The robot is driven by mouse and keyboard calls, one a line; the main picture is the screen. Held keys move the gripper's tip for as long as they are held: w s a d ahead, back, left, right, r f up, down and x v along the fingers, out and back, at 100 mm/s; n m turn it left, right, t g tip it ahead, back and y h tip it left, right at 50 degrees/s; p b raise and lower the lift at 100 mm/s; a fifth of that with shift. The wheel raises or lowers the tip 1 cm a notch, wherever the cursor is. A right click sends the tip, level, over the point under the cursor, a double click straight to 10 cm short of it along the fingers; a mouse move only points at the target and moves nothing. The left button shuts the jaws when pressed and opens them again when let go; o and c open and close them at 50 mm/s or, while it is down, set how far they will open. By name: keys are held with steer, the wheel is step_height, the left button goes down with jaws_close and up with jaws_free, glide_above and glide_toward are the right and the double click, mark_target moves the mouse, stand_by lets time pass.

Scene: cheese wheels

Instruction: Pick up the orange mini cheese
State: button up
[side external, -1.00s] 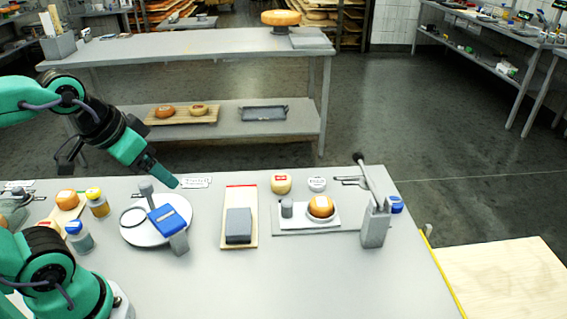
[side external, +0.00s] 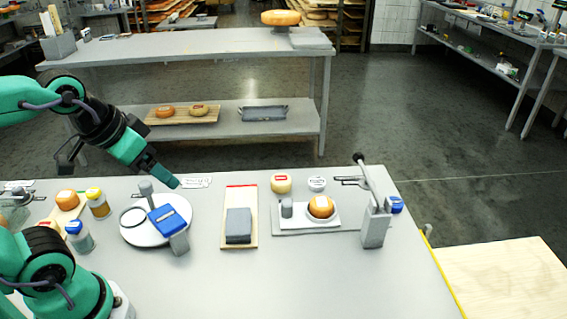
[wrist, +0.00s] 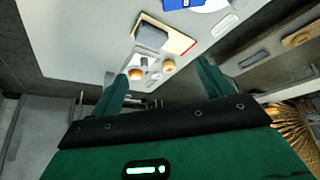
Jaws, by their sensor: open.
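Another orange cheese (side external: 67,198) sits on a wooden board at the far left. My gripper (side external: 168,180) is raised above the back part of the table, left of the plate and well apart from both cheeses. In the wrist view my gripper (wrist: 162,78) has its two green fingers spread, with nothing held between them.
A pale yellow cheese (side external: 281,183) and a small white round (side external: 317,184) stand behind the plate. A grey lever device (side external: 374,220) rises to its right. A grey block lies on a board (side external: 239,192), left of the plate. A round white scale (side external: 136,236) with a blue-topped part stands further left.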

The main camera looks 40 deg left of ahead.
steer(key=n+g, duration=0.6)
steer(key=n, duration=0.1)
glide_above(321, 202)
step_height(321, 202, down, 13)
steer(key=shift+s+a+r, duration=0.1)
steer(key=shift+s+a, duration=0.05)
steer(key=shift+d+f, duration=0.2)
steer(key=shift+f, duration=0.15)
steer(key=shift+f, duration=0.1)
steer(key=shift+f, duration=1.2)
